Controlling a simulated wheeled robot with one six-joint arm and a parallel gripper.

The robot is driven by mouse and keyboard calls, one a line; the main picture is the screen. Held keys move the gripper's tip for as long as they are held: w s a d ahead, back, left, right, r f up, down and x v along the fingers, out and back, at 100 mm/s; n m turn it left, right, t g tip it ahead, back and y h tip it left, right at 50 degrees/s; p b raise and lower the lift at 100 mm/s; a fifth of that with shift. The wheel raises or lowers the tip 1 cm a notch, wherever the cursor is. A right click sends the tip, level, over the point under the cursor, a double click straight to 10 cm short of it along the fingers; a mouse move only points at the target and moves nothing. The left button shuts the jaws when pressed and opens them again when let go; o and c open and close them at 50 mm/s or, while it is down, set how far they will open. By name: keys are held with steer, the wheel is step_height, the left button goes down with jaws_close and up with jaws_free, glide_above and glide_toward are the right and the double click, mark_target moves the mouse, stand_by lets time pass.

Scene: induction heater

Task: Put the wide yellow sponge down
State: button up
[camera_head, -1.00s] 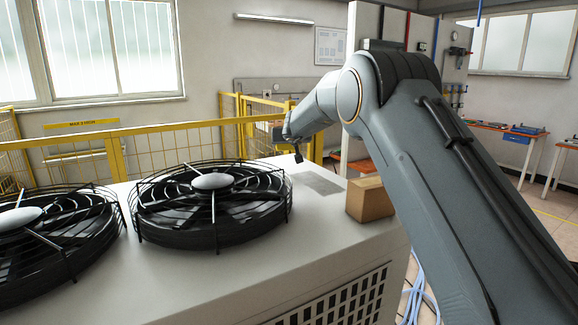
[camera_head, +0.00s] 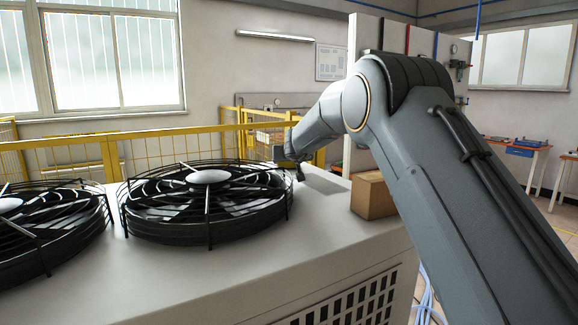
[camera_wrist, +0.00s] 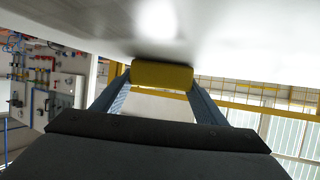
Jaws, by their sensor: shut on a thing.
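The wide yellow sponge (camera_wrist: 162,74) shows in the wrist view, between the tips of my gripper's two fingers. My gripper (camera_wrist: 155,80) is shut on it. In that view the sponge lies right at the edge of a pale, flat surface (camera_wrist: 100,25); I cannot tell whether it touches it. In the head view my gripper (camera_head: 300,173) is low over the far right part of the white machine top (camera_head: 325,220), beside the right fan. The sponge cannot be made out in the head view.
A black caged fan (camera_head: 208,208) is left of my gripper, with a second fan (camera_head: 45,225) further left. A brown box (camera_head: 374,195) stands at the right edge of the machine top. A yellow fence (camera_head: 130,150) runs behind. Bare top lies in front of the fans.

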steer(key=shift+f, duration=0.1)
steer(key=o, duration=1)
steer(key=b+v, duration=0.3)
steer(key=v, duration=0.9)
steer(key=shift+r, duration=0.2)
